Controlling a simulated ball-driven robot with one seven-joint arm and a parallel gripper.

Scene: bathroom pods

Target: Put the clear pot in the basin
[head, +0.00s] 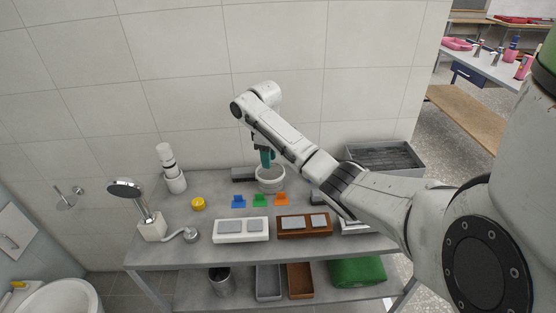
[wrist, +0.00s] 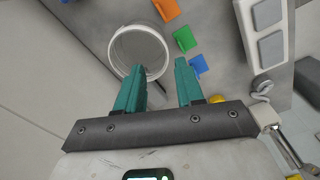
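The clear pot (head: 270,183) is a round, pale, open-topped cup standing upright at the back of the grey table. It also shows in the wrist view (wrist: 117,52), its open mouth facing the camera. My gripper (head: 266,158) has teal fingers and hangs at the pot's rim. In the wrist view my gripper (wrist: 159,66) is open with nothing held. One finger overlaps the pot's near rim, and the other lies to the right of the pot. I cannot tell whether they touch it. A white basin (head: 62,300) is partly in view at the lower left, below table height.
Blue (head: 238,201), green (head: 261,200) and orange (head: 281,199) pieces lie before the pot. A white tray (head: 240,239) and brown tray (head: 304,234) sit at the front. A shower head (head: 126,188) on a stand and white bottle (head: 170,168) stand left. The tiled wall (head: 200,90) is close behind.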

